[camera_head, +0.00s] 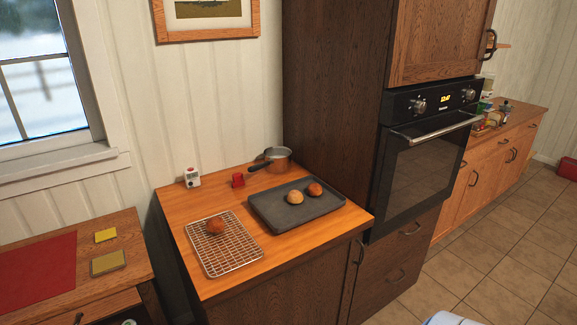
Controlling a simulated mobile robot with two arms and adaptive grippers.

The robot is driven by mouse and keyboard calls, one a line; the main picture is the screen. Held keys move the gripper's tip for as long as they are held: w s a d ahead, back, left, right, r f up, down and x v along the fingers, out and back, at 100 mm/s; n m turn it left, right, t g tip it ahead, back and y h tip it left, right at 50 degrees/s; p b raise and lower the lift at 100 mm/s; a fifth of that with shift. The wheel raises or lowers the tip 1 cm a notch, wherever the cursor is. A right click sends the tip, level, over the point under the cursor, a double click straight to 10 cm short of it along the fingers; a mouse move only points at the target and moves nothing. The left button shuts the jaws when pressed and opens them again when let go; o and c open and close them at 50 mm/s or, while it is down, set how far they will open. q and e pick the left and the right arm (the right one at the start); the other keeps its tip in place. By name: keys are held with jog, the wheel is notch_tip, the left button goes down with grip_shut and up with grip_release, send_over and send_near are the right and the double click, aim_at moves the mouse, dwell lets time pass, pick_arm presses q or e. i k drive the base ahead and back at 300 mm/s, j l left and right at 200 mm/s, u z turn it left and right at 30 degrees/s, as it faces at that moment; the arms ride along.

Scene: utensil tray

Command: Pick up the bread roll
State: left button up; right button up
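A brown bread roll (215,226) sits on the wire cooling rack (233,258) at the front left of the wooden counter. A pale roll (295,197) and a brown roll (314,189) lie side by side in the dark baking tray (318,208), to the right of the rack. The view does not show either of my grippers. A white and blue rounded shape at the bottom edge may be part of my body.
A saucepan (279,158), a small red object (238,180) and a white timer-like box (192,178) stand along the counter's back. A tall cabinet with a black oven (425,165) rises at right. A lower table with a red mat (38,272) is at left.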

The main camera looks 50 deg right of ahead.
aim_at(314, 189)
jog(key=z, duration=1.65)
